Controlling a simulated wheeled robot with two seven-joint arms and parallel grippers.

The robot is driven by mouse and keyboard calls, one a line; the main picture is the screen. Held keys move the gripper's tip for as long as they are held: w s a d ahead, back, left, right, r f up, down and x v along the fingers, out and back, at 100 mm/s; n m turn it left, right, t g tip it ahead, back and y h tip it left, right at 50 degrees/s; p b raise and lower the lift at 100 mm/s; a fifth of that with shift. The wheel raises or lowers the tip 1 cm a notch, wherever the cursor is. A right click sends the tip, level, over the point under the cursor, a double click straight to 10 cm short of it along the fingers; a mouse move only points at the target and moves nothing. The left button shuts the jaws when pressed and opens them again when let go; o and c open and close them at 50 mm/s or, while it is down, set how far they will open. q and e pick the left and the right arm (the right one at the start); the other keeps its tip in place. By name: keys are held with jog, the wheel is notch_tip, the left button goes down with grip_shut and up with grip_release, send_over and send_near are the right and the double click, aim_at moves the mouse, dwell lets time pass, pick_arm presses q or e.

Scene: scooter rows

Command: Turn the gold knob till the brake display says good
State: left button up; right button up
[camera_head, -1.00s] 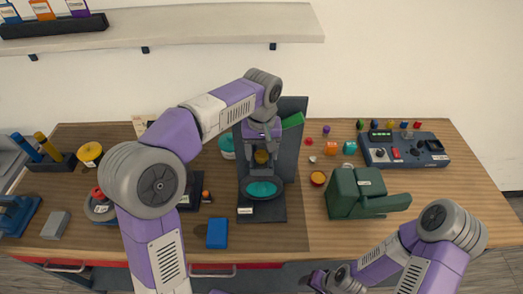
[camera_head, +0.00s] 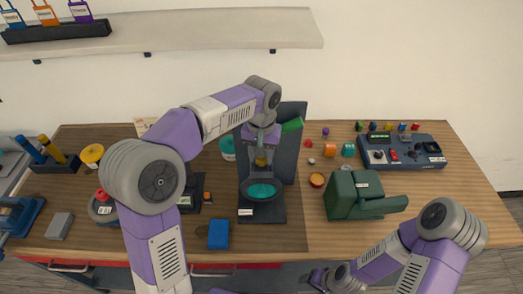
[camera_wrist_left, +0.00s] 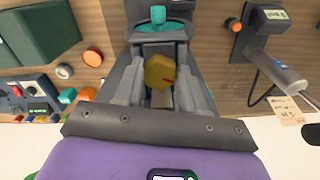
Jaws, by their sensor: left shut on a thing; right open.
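The gold knob (camera_head: 261,161) is at the dark grey stand with the teal disc, in the middle of the bench. In the left wrist view the knob (camera_wrist_left: 160,72) is faceted, with a small red mark on its right side. My left gripper (camera_wrist_left: 160,90) is shut on it from both sides; it also shows in the head view (camera_head: 261,150). My right gripper (camera_head: 318,279) is at the bottom edge, apart from the bench objects, its fingers barely visible. A small lit display (camera_wrist_left: 275,14) shows on a dark unit beside the stand; its text is too small to read.
The dark stand (camera_head: 288,150) rises behind the knob. A green block-shaped device (camera_head: 350,200) and a console with a green screen (camera_head: 380,136) stand to the right. A blue block (camera_head: 219,235) lies in front. Several small coloured parts lie between stand and console.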

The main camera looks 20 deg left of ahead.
pick_arm(q)
jog(key=shift+m+p, duration=0.75)
jog(key=shift+m, duration=0.75)
jog(key=o, duration=1.1)
jog(key=shift+c, duration=0.2)
jog(key=shift+r+p, duration=0.65)
jog(key=shift+r, duration=3.15)
